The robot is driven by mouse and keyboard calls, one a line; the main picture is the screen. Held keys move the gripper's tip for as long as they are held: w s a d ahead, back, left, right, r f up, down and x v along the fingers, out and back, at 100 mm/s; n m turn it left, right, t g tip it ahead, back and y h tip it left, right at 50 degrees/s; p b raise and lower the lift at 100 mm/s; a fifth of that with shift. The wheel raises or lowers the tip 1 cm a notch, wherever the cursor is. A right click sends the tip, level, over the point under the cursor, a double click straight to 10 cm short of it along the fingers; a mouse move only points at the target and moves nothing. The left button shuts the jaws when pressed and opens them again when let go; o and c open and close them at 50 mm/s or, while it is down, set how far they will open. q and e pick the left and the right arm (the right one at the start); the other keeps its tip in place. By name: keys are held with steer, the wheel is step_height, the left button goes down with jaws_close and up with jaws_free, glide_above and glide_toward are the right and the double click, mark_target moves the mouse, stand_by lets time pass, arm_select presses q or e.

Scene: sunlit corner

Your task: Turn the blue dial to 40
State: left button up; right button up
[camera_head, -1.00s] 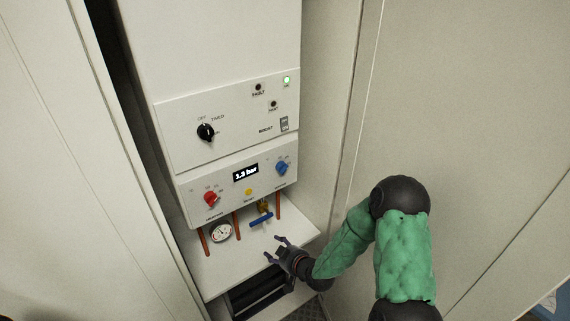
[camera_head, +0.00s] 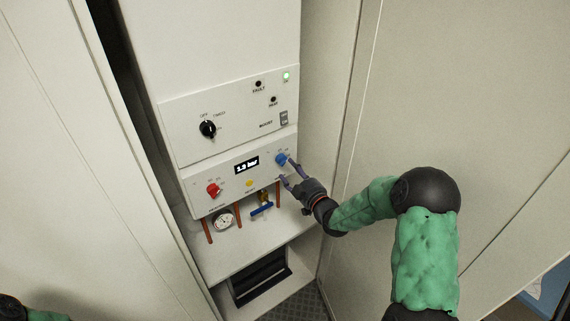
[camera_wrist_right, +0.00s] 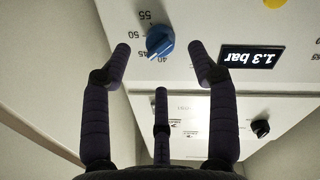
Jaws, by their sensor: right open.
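The blue dial (camera_head: 281,159) is at the right of the boiler's lower panel. In the right wrist view the blue dial (camera_wrist_right: 160,42) appears upside down, with printed numbers 55, 50, 45 and 40 around it. Its pale mark seems to point near 45; I cannot read it exactly. My right gripper (camera_head: 289,170) is in front of the dial, fingers open. In the wrist view its fingertips (camera_wrist_right: 160,52) lie on either side of the dial; I see no contact. My left gripper is out of view; only a bit of that arm shows at bottom left.
A red dial (camera_head: 213,189), a pressure display (camera_head: 246,165) and a yellow button (camera_head: 249,184) share the panel. A black knob (camera_head: 208,128) is above. A gauge (camera_head: 223,220), pipes and a blue-handled valve (camera_head: 262,209) are below. A wall stands close on the right.

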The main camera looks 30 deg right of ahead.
mark_target(283, 160)
steer(key=shift+w, duration=2.6)
steer(key=c, duration=1.1)
